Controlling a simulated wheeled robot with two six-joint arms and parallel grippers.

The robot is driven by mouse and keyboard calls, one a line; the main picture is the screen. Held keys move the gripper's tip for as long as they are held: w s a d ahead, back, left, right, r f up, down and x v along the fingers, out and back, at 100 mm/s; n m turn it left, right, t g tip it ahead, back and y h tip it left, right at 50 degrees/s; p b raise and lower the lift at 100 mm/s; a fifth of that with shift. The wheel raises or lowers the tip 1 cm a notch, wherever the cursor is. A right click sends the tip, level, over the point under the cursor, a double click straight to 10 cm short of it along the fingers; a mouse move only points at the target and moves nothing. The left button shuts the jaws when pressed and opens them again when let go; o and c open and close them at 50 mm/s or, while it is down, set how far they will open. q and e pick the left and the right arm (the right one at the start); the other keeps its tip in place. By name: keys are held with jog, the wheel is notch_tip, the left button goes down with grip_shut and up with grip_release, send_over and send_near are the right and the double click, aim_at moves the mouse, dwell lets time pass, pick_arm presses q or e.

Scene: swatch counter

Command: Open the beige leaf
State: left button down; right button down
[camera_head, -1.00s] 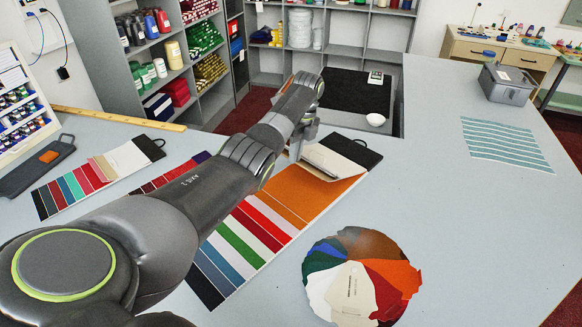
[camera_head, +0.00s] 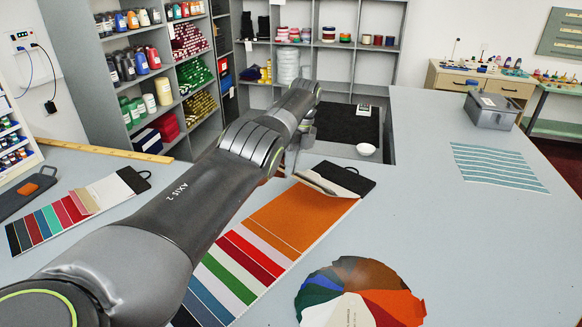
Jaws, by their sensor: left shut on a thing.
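My left arm reaches over the card from the lower left. My left gripper (camera_head: 293,166) is at the left edge of the leaf and is shut on it; its fingertips are thin and partly hidden by the arm. My right gripper is not in view.
A smaller swatch card (camera_head: 66,213) lies at the left, and a round colour fan (camera_head: 361,292) in front. A grey box (camera_head: 491,109) and a teal striped sheet (camera_head: 499,166) are on the right. The counter between is clear.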

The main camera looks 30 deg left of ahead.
pick_arm(q)
jog(key=c, duration=1.6)
grip_release()
jog(key=shift+d, duration=0.1)
jog(key=shift+o, duration=0.2)
jog(key=shift+r, duration=0.1)
notch_tip(320, 180, up, 10)
jog(key=p, duration=0.5)
